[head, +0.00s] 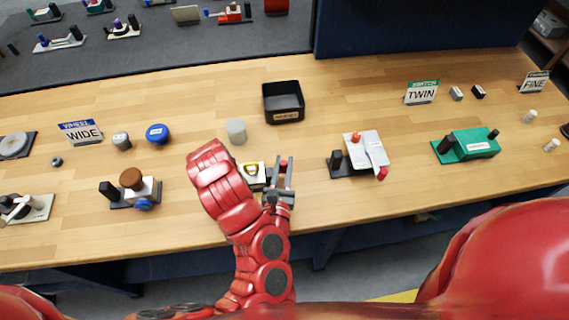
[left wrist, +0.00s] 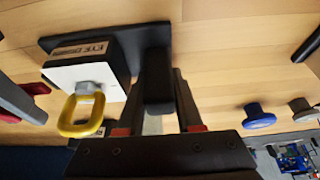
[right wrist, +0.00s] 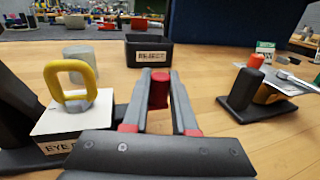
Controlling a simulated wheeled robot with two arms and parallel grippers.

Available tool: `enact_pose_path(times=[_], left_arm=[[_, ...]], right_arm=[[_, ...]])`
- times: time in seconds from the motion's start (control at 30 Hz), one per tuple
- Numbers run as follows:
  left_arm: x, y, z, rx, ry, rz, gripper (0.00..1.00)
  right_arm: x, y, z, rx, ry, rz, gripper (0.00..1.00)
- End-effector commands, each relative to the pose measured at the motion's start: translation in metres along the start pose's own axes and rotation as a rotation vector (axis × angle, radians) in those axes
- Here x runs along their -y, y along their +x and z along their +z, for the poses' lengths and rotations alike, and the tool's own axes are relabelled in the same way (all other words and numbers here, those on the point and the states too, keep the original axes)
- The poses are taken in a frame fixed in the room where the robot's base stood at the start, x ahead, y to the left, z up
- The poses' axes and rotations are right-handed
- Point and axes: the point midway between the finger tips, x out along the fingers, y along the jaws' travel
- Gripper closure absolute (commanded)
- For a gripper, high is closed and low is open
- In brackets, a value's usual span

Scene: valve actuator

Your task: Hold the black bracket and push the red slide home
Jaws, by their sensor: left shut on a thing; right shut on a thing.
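The EYE unit (head: 252,172) is a white-topped box with a yellow ring (right wrist: 72,82) standing on it. In the left wrist view, the unit's black bracket (left wrist: 158,75) is an upright post between the fingers of my left gripper (left wrist: 160,88), which is shut on it. In the head view, a red arm hides the bracket and left gripper. The red slide (right wrist: 159,90) is a small red block between the fingers of my right gripper (right wrist: 160,77), which is shut on it beside the box. The right gripper also shows in the head view (head: 281,178). How far in the slide sits is hidden.
A black bin (head: 284,103) and a pale grey cylinder (head: 236,131) stand behind the unit. A grey unit with red knobs (head: 366,150) is to the right, and one with a brown knob (head: 133,187) to the left.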

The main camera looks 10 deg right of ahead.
Motion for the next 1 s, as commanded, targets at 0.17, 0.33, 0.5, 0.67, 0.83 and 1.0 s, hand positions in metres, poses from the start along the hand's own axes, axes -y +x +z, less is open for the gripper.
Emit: enact_pose_path(times=[0.17, 0.33, 0.5, 0.67, 0.83, 1.0], left_arm=[[-0.002, 0.004, 0.008, 0.022, 0.005, 0.003, 1.00], [-0.003, 0.004, 0.008, 0.022, 0.006, 0.004, 1.00], [-0.004, 0.004, 0.008, 0.022, 0.007, 0.006, 1.00], [-0.003, 0.004, 0.008, 0.022, 0.006, 0.006, 1.00], [-0.003, 0.004, 0.008, 0.021, 0.006, 0.005, 1.00], [-0.003, 0.004, 0.007, 0.020, 0.005, 0.004, 1.00]], right_arm=[[-0.024, -0.006, -0.001, 0.000, 0.003, 0.007, 1.00], [-0.027, -0.007, -0.001, -0.001, -0.001, 0.007, 1.00], [-0.027, -0.007, -0.001, -0.001, -0.001, 0.009, 0.62], [-0.026, -0.007, -0.001, -0.001, -0.001, 0.007, 0.44], [-0.026, -0.007, -0.001, -0.001, -0.001, 0.005, 0.44], [-0.026, -0.008, -0.001, -0.001, 0.000, 0.005, 0.44]])
